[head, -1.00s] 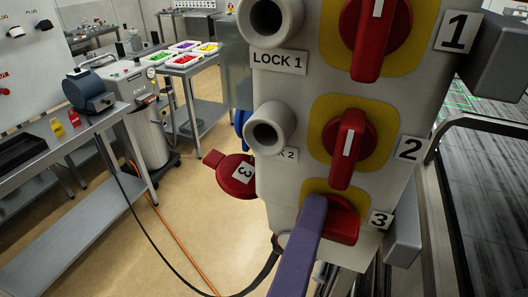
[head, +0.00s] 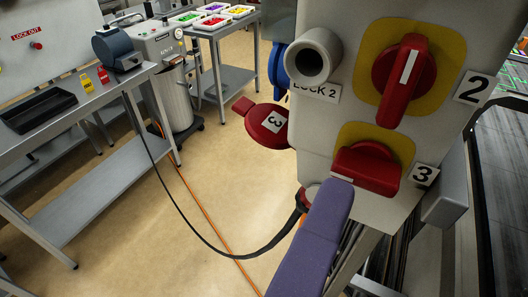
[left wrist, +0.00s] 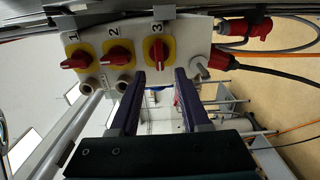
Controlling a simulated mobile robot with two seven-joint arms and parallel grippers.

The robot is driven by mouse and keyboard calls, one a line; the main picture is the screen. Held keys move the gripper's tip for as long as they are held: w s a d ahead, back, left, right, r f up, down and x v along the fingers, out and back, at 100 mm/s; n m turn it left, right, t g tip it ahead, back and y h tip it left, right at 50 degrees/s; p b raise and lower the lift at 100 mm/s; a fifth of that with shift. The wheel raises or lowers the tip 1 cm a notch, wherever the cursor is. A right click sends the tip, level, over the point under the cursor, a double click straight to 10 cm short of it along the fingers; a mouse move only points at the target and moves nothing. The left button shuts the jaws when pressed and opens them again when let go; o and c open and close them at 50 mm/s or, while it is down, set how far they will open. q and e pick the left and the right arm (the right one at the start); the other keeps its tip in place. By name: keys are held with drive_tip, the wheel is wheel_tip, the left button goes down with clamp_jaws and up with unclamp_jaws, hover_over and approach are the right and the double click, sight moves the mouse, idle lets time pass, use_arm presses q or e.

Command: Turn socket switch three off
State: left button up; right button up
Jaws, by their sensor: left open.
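Socket switch three (head: 368,168) is a red knob on a yellow plate, beside the label 3, low on the grey box. Its handle lies crosswise in the head view, while the handle of switch two (head: 404,78) points down. In the left wrist view, switch three (left wrist: 157,51) is turned about a quarter from switches one (left wrist: 83,59) and two (left wrist: 118,55). My left gripper (left wrist: 159,76) is open, with its two purple fingers apart below switch three there. In the head view one finger (head: 318,230) partly overlaps the left end of the handle. Contact cannot be told. My right gripper is out of view.
A red cap marked 3 (head: 268,125) hangs left of the box. A black cable (head: 190,205) and an orange one run over the floor. A steel table (head: 100,108) stands at left. A grey socket (head: 313,56) juts out beside switch two.

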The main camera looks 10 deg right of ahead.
use_arm(q)
drive_tip(key=b+v, duration=0.1)
drive_tip(key=v, duration=0.3)
drive_tip(key=shift+s+a+b, duration=0.25)
drive_tip(key=shift+s+b, duration=0.05)
drive_tip(key=shift+s, duration=0.05)
